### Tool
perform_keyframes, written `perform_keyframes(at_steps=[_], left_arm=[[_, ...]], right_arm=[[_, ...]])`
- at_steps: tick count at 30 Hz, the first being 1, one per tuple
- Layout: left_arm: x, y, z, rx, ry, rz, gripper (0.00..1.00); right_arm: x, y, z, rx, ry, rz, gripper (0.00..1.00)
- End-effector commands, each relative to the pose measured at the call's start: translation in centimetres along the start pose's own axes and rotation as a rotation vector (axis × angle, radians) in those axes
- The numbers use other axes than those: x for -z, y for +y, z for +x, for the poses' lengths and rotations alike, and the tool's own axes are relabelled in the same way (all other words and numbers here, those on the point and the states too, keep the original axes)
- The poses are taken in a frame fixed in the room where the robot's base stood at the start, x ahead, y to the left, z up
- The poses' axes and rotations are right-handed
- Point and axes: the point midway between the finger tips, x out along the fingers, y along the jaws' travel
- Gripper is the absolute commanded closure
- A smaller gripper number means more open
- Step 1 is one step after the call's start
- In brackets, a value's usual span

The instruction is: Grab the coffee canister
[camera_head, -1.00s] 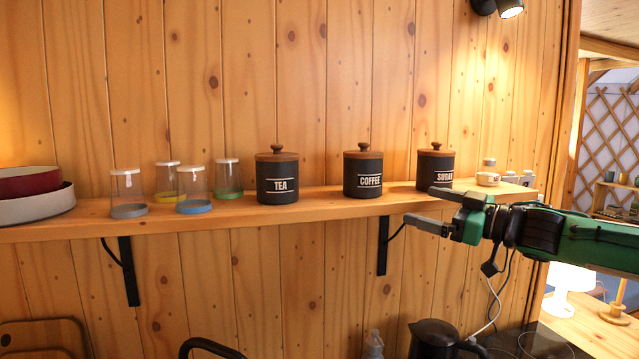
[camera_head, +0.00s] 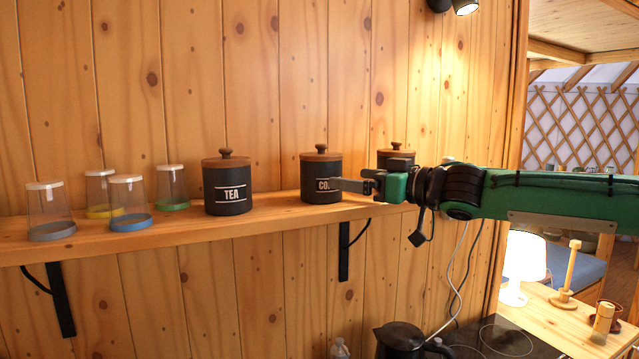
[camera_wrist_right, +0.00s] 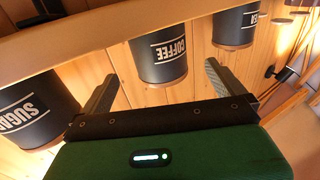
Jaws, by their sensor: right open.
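The coffee canister (camera_head: 320,167) is dark with a wooden lid and knob, and stands upright on the wall shelf. My right gripper (camera_head: 345,189) reaches in from the right in front of it and covers part of its label. In the right wrist view the coffee canister (camera_wrist_right: 160,58) lies ahead of the open right gripper (camera_wrist_right: 158,82), between the lines of its two fingers. The gripper holds nothing. My left gripper does not show.
The tea canister (camera_head: 227,185) stands left of it on the shelf (camera_head: 270,210). The sugar canister (camera_head: 396,155) stands right, partly behind my right gripper. Several glasses (camera_head: 128,203) stand at the left. A kettle (camera_head: 400,340) is below.

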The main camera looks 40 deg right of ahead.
Motion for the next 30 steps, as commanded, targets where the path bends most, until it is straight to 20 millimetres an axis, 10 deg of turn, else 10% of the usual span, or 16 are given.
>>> perform_keyframes(at_steps=[30], left_arm=[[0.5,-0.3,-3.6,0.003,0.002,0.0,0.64]], right_arm=[[0.1,0.2,7.5,0.002,0.001,0.004,0.0]])
